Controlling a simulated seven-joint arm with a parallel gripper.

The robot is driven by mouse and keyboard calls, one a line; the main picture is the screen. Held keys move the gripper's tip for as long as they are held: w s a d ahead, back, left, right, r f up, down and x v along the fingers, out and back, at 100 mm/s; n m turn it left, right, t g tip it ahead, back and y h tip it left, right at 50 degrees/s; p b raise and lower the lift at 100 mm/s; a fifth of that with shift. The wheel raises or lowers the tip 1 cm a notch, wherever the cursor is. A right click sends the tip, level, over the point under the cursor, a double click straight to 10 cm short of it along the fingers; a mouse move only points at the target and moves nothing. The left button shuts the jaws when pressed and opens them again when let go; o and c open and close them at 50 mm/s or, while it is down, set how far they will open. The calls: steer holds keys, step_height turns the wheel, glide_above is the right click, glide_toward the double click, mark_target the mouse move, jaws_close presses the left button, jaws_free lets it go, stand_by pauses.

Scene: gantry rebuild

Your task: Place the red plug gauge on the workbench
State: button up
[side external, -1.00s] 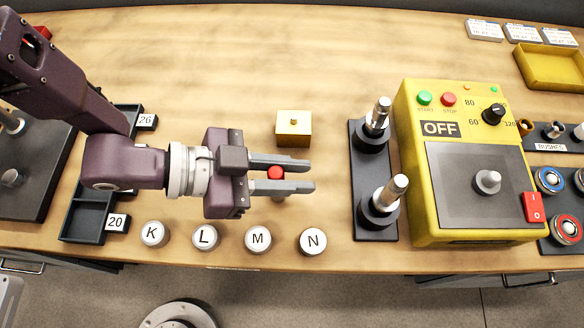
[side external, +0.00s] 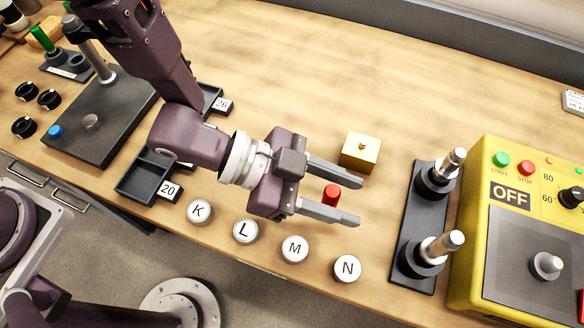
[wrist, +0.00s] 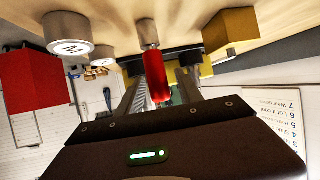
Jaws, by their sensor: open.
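The red plug gauge (side external: 332,194) has a red cylindrical handle and a metal end. It stands upright between the two fingers of my gripper (side external: 332,193). In the wrist view, its red handle (wrist: 156,76) is between the open fingers (wrist: 160,95), and its metal end appears to meet the bench. My gripper is open, with a gap beside the handle. In the side view, the near finger hides the gauge's lower part. The workbench (side external: 290,80) is a light wooden top.
A brass block (side external: 360,152) sits just behind the fingers. White buttons K, L, M and N (side external: 347,268) line the front edge. A dark stand with two metal posts (side external: 408,240) and the yellow OFF machine (side external: 512,165) are to the right. The back of the bench is clear.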

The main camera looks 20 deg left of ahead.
steer(key=v, duration=1.1)
steer(key=w+a+r+n+t+y, duration=0.3)
steer(key=w+a+r+n+y, duration=0.15)
steer(key=a, duration=0.45)
steer(key=w+a+r+n+t+y, duration=0.35)
steer(key=w+a, duration=0.25)
steer(key=a, duration=0.4)
steer(key=s+a+r+n+g+y, duration=0.1)
steer(key=s+a+r+n+y, duration=0.4)
steer(key=s+a, duration=0.4)
steer(key=s+a+n+g, duration=0.2)
steer(key=s, duration=0.7)
steer(key=shift+r+n, duration=0.15)
steer(key=shift+n, duration=0.25)
